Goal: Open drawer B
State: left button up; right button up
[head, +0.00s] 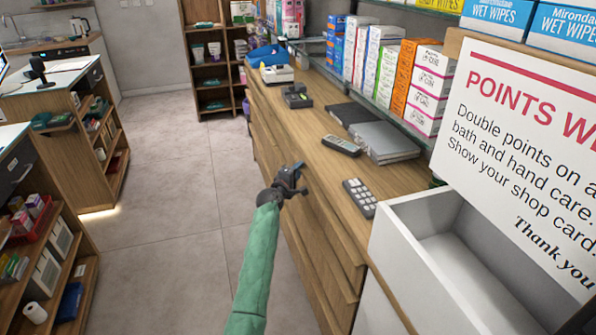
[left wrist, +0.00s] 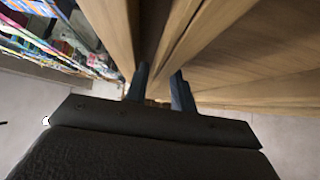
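The wooden counter (head: 318,138) has a row of wooden drawer fronts (head: 318,240) along its left side. No letter shows on them, so I cannot tell which is drawer B. My left gripper (head: 297,178) is at the counter's upper front edge, beside the drawer fronts. In the left wrist view its two fingers (left wrist: 160,88) stand apart, close to long wooden panel edges (left wrist: 185,40). I cannot tell whether they touch the wood. My right gripper does not show.
On the counter are a remote-like device (head: 341,146), a keypad (head: 359,197), a grey laptop-like slab (head: 384,140) and boxes (head: 380,60). A large sign (head: 530,150) covers the right. The grey floor (head: 170,170) left of the counter is clear.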

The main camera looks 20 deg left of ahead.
pick_arm(q)
jog(key=shift+c, duration=0.3)
grip_shut()
jog(key=shift+a+f, duration=0.1)
